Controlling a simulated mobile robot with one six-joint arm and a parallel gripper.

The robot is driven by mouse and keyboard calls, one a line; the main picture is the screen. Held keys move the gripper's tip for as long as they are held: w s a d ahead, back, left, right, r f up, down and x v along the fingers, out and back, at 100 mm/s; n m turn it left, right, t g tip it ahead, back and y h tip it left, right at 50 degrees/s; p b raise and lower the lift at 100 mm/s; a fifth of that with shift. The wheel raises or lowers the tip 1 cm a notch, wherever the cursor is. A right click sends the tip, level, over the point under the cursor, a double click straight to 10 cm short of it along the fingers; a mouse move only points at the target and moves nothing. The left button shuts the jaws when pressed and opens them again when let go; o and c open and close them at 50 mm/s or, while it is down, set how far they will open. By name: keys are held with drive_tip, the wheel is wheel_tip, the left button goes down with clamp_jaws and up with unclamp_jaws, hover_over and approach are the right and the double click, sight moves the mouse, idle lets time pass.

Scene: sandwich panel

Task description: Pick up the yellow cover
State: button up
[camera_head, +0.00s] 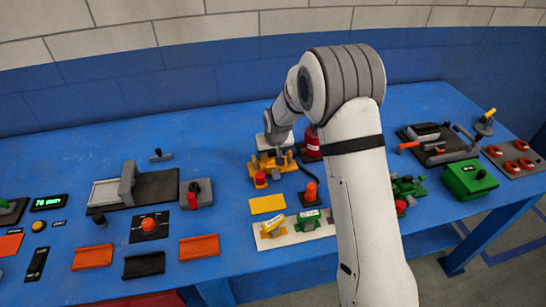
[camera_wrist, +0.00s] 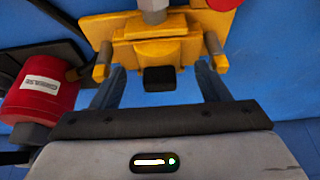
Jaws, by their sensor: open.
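The yellow cover (camera_wrist: 150,45) shows in the wrist view as a yellow block with a black knob on its near side. It sits on a yellow base with upright pins, which also shows in the head view (camera_head: 272,164). My gripper (camera_wrist: 158,84) is open, with one finger on each side of the black knob. I see no clear contact with it. In the head view my gripper (camera_head: 274,149) is above the back of the yellow fixture, and its fingers are hard to make out.
A red cylinder (camera_wrist: 40,90) with a white label stands close on the left in the wrist view. On the blue table, a flat yellow plate (camera_head: 267,204) and a white panel with switches (camera_head: 275,238) lie in front. Other fixtures stand on both sides. Bare table (camera_head: 225,130) lies left of my gripper.

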drive_tip(key=shift+c, duration=0.6)
drive_tip(key=c, duration=1)
